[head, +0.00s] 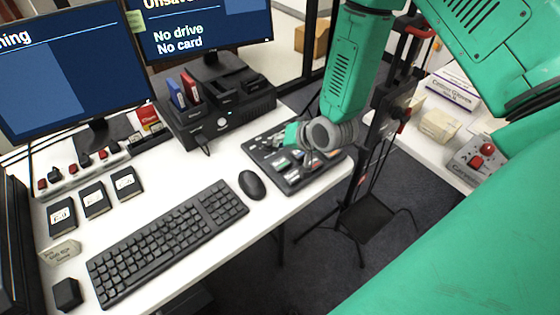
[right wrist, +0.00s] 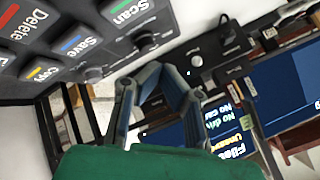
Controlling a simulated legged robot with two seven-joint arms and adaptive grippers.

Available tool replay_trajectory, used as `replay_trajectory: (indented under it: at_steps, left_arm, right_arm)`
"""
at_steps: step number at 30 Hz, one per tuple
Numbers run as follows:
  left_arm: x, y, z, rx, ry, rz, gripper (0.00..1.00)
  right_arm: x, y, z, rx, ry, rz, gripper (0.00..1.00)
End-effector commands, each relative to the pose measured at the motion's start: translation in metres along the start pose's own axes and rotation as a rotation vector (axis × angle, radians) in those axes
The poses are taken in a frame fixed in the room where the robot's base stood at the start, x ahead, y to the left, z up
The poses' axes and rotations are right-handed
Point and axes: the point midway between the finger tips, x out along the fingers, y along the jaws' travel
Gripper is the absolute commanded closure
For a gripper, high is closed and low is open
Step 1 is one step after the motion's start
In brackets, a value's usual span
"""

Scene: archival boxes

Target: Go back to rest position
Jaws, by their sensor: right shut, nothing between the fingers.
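My right arm, green with a grey wrist, comes in from the upper right in the head view. My right gripper (head: 293,134) is over the dark button panel (head: 312,177) at the desk's right end. In the right wrist view the gripper's bluish fingers (right wrist: 165,73) are shut with nothing between them. The panel there (right wrist: 100,50) shows large labels Delete, Save, Copy and Scan close by. Whether the fingertips touch the panel cannot be told. My left gripper is not in view.
On the white desk are a keyboard (head: 168,240), a mouse (head: 252,185), several black cartridges (head: 94,199), a dock (head: 222,118) and two monitors (head: 70,68). A thin black stand (head: 366,218) is right of the desk. A side table holds boxes (head: 440,125) and a red-button box (head: 474,160).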

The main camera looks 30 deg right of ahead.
Motion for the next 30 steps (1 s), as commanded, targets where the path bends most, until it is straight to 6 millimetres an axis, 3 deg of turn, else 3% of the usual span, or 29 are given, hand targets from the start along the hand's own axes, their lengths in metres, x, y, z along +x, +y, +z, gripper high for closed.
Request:
replay_trajectory:
  at_steps: [17, 20, 23, 27, 30]
  left_arm:
    - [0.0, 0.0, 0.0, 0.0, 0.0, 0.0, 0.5]
    - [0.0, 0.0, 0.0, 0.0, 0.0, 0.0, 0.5]
    - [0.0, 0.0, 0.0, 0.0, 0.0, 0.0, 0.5]
    - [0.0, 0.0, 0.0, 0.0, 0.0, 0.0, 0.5]
    - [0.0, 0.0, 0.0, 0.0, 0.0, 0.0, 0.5]
  right_arm:
    - [-0.001, 0.003, 0.006, -0.009, -0.012, 0.009, 1.0]
    - [-0.006, 0.016, 0.034, -0.05, -0.066, 0.051, 1.0]
    - [-0.021, 0.042, 0.084, -0.135, -0.175, 0.127, 1.0]
    - [-0.061, 0.085, 0.162, -0.287, -0.371, 0.242, 1.0]
    - [-0.095, 0.111, 0.205, -0.384, -0.501, 0.305, 1.0]
